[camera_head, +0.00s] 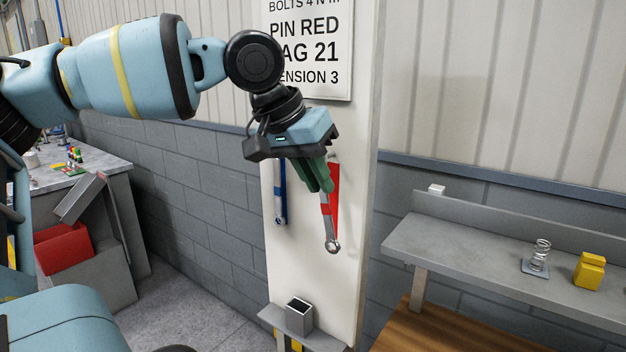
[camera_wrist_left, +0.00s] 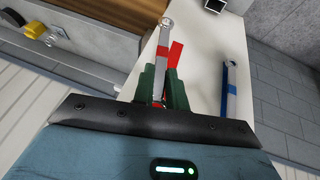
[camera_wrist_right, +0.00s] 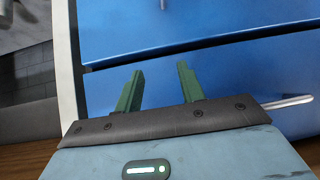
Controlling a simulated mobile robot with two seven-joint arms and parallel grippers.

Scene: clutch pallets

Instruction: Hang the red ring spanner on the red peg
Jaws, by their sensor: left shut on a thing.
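The red ring spanner (camera_head: 329,226) is a silver spanner with a red band, hanging ring end down in front of the white board. My left gripper (camera_head: 325,184) is shut on its upper part; the left wrist view shows the spanner (camera_wrist_left: 163,50) between the green fingers (camera_wrist_left: 161,88). A red marking (camera_head: 334,182) on the board shows just behind and beside the spanner. The red peg cannot be made out; the gripper may hide it. I cannot tell whether the spanner touches a peg. My right gripper (camera_wrist_right: 157,90) is open and empty in front of a blue surface.
A blue-banded spanner (camera_head: 281,205) hangs on the board (camera_head: 300,255) to the left. A small grey open box (camera_head: 299,316) stands on a ledge below. A grey shelf (camera_head: 470,258) at right bears a spring (camera_head: 540,256) and a yellow block (camera_head: 589,271).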

